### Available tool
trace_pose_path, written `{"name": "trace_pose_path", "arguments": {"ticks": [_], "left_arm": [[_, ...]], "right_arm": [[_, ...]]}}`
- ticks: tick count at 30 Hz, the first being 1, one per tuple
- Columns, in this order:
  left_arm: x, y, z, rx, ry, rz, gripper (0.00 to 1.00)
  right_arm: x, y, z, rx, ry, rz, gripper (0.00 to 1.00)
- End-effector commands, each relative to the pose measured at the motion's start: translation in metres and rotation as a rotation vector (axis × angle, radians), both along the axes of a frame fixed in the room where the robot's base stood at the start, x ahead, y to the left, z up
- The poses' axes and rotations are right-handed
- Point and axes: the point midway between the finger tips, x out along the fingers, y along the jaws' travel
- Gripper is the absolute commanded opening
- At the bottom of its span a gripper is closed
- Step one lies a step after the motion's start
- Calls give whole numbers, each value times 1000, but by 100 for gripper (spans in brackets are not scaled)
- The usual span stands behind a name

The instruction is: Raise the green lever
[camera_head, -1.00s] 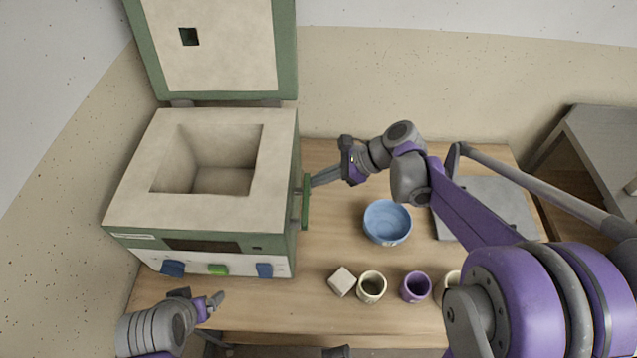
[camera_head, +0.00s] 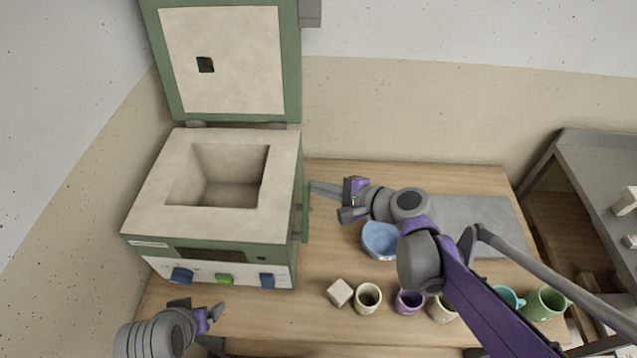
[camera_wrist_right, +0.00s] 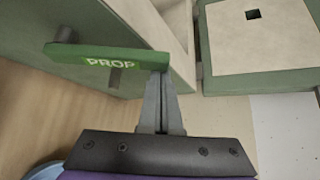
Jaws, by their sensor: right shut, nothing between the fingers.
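The green lever (camera_head: 306,213) is a flat bar on the right side of the kiln (camera_head: 215,248). In the right wrist view the lever (camera_wrist_right: 105,57) carries the word "PROP" and stands off the kiln's side on grey pins. My right gripper (camera_head: 313,187) is shut and empty, its fingertips at the lever's far end. In the wrist view the fingertips (camera_wrist_right: 160,82) overlap the lever's right end; whether they touch it I cannot tell. My left gripper (camera_head: 215,314) is low at the front of the kiln; its jaw opening is unclear.
The kiln's lid (camera_head: 222,62) stands open. A blue bowl (camera_head: 377,240) lies partly behind my right arm. A pale block (camera_head: 340,292), a cream cup (camera_head: 368,298), a purple cup (camera_head: 408,302) and a green mug (camera_head: 545,303) stand along the front. A grey shelf (camera_head: 600,165) is at right.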

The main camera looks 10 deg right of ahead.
Motion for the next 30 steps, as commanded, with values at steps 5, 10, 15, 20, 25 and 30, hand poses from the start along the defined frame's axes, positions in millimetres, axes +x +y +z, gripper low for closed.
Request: {"name": "trace_pose_path", "arguments": {"ticks": [5,10,15,20,25,30], "left_arm": [[3,0,8,0,-6,0,89],[5,0,12,0,-9,0,89],[6,0,16,0,-11,0,89],[7,0,19,0,-14,0,89],[9,0,22,0,-16,0,89],[9,0,24,0,-18,0,89]], "right_arm": [[-16,5,13,-43,-160,-1,0],[-32,9,20,-87,-313,-1,0],[-45,13,25,-128,-454,-1,0],[-56,16,28,-137,-481,0,0],[-63,18,28,-138,-479,1,0],[-68,20,28,-137,-477,1,0]]}}
